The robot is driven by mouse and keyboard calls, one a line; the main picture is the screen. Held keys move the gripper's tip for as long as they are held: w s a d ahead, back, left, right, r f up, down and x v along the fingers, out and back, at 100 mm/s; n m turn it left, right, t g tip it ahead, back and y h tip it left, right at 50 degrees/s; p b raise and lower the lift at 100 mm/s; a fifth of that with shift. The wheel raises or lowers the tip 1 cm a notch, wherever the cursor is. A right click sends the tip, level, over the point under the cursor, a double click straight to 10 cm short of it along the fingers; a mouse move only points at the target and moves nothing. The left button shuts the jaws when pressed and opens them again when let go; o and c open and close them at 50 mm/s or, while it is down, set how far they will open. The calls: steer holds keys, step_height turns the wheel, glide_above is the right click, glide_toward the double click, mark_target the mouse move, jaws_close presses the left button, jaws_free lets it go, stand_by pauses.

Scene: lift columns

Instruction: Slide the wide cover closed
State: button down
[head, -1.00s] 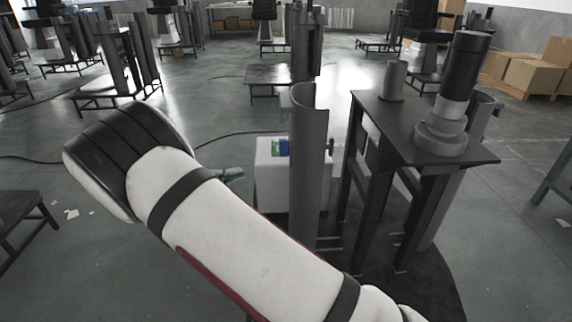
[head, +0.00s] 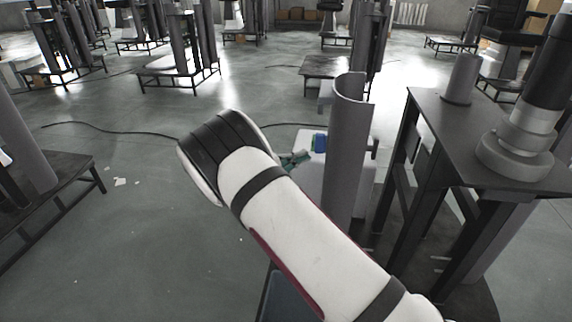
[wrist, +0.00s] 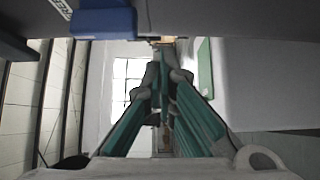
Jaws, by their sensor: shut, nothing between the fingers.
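A tall curved grey panel (head: 348,150), which looks like the wide cover, stands upright beside the black lift-column stand in the head view. A gap shows between it and the stand's dark legs (head: 412,215). My gripper (head: 298,157) has teal fingers and is just left of the panel, in front of a white box. My white forearm hides part of the panel's lower left side. In the wrist view my gripper (wrist: 163,72) has its fingertips together with nothing between them. I cannot tell whether the fingers touch the panel.
The white box (head: 312,178) behind the panel carries a blue item (head: 319,142). The black stand top (head: 450,130) holds a thick stepped cylinder (head: 520,140) and a short post (head: 461,80). A low dark table (head: 55,200) is at left. Floor between is open.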

steer(key=shift+s+d+b, duration=0.15)
steer(key=shift+s+d, duration=0.1)
steer(key=shift+d, duration=0.75)
steer(key=shift+s+d+b, duration=0.15)
steer(key=shift+s+d, duration=0.1)
steer(key=shift+d, duration=0.75)
steer(key=shift+d, duration=0.1)
steer(key=s+d+p, duration=0.2)
steer(key=s+d, duration=0.1)
steer(key=d, duration=1)
steer(key=shift+s+d, duration=0.15)
steer(key=shift+s, duration=0.15)
steer(key=w+a+p+v, duration=0.1)
steer(key=w+v, duration=0.1)
steer(key=v, duration=1.1)
steer(key=shift+w+a, duration=0.3)
steer(key=shift+a, duration=0.05)
